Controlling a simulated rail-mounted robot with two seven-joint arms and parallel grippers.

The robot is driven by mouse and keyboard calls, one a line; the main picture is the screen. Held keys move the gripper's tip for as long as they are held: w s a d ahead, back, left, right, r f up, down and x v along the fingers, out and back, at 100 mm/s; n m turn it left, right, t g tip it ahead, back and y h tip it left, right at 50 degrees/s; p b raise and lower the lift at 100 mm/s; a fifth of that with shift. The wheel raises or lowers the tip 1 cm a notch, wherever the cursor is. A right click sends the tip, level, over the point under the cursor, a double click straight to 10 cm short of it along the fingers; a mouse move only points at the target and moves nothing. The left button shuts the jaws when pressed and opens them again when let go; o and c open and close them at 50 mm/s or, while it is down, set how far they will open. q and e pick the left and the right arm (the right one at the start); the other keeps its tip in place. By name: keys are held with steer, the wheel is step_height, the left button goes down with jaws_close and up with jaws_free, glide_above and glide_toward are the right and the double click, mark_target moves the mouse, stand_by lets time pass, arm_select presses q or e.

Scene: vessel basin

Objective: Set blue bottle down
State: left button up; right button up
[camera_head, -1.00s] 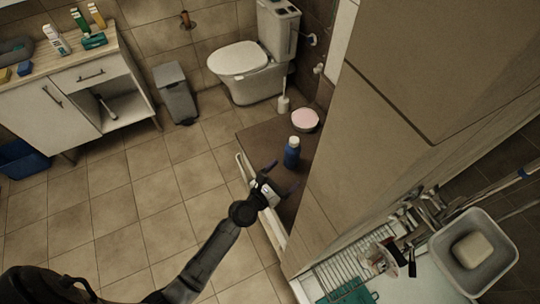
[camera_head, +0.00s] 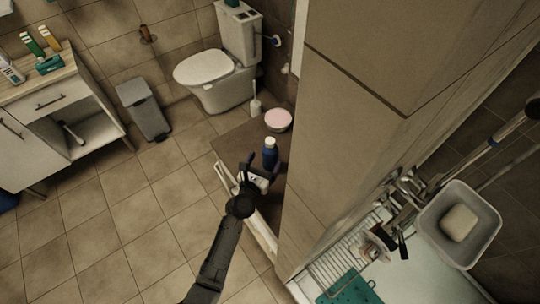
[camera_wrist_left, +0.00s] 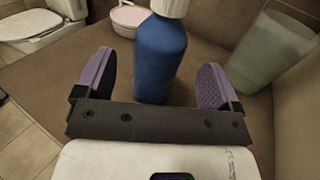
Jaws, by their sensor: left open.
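The blue bottle (camera_head: 270,158) with a white cap stands upright on the brown ledge (camera_head: 232,143). The bottle also shows close up in the left wrist view (camera_wrist_left: 160,62), where its cap is cut by the top edge. My left gripper (camera_head: 264,168) is open at the near side of the bottle. In the left wrist view its two purple-padded fingers lie on either side of the bottle's lower part, with a gap on both sides. My right gripper is not in view.
A pink-lidded round container (camera_head: 278,119) stands behind the bottle. A translucent greenish cup (camera_wrist_left: 268,50) is right of the bottle. A tiled wall (camera_head: 325,160) rises close on the right. A pale rim (camera_head: 262,236) edges the ledge on the left.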

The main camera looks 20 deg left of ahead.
mark_target(267, 157)
arm_select(q)
steer(key=shift+w+d+b, duration=0.15)
steer(key=shift+w+b, duration=0.6)
steer(key=shift+w, duration=1.75)
steer(key=shift+c, duration=0.3)
steer(key=c, duration=1)
steer(key=shift+r, duration=0.1)
steer(key=shift+c, duration=0.7)
